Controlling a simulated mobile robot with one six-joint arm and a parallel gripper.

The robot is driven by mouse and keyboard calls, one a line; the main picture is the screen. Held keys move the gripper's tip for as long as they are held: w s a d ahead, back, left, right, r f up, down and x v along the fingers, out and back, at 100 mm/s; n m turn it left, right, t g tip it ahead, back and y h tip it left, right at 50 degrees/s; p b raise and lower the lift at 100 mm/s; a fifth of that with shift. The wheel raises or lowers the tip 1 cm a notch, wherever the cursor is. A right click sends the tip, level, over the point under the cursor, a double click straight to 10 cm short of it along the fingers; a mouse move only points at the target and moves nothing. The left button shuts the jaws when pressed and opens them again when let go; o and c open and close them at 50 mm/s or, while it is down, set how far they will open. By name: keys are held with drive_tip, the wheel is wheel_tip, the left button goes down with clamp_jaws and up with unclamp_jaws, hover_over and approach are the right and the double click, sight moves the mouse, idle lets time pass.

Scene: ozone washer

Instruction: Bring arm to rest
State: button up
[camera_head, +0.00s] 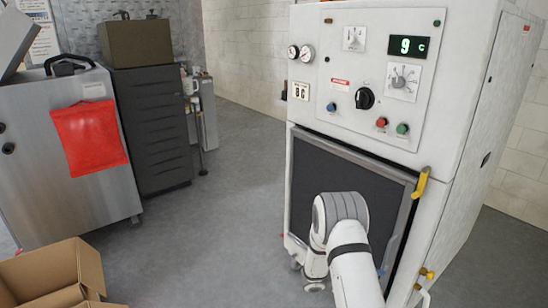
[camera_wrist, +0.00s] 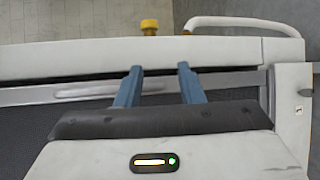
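The white ozone washer (camera_head: 460,75) stands at the right of the head view, with a dark door panel (camera_head: 345,172) in a grey frame on its front. My white arm (camera_head: 340,235) reaches up in front of the lower part of this panel; my gripper is hidden there. In the wrist view my gripper (camera_wrist: 160,70) has its two blue fingers spread apart, with nothing held between them. The fingers point towards a grey and white frame edge (camera_wrist: 90,58). I cannot tell whether the fingertips touch it.
A yellow latch (camera_head: 420,184) sits at the door's right side. A steel machine with a red cloth (camera_head: 90,137), a dark drawer cabinet (camera_head: 152,125) and an open cardboard box (camera_head: 55,272) stand at the left. Grey floor (camera_head: 220,225) is clear between them and the washer.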

drive_tip(key=s+a+r+m+g+y+p, duration=0.25)
drive_tip(key=s+r+p, duration=0.35)
drive_tip(key=r, duration=0.9)
drive_tip(key=s+a+r+m+g+y+p, duration=0.15)
drive_tip(key=s+r+y+p, duration=0.45)
drive_tip(key=r, duration=0.8)
drive_tip(key=s+a+r+t+y+p, duration=0.1)
drive_tip(key=s+a+r+y+p, duration=0.1)
drive_tip(key=r, duration=0.5)
drive_tip(key=s+a+r+n+t+y+p, duration=0.1)
drive_tip(key=s+a+r+t+y+p, duration=0.1)
drive_tip(key=s+a+r+p, duration=0.3)
drive_tip(key=s+a+r+t+y+p, duration=0.2)
drive_tip(key=s+a+r, duration=0.4)
drive_tip(key=s+r, duration=0.3)
drive_tip(key=shift+s+r+n+y+p, duration=0.25)
drive_tip(key=shift+r+y+p, duration=0.45)
drive_tip(key=shift+p, duration=0.45)
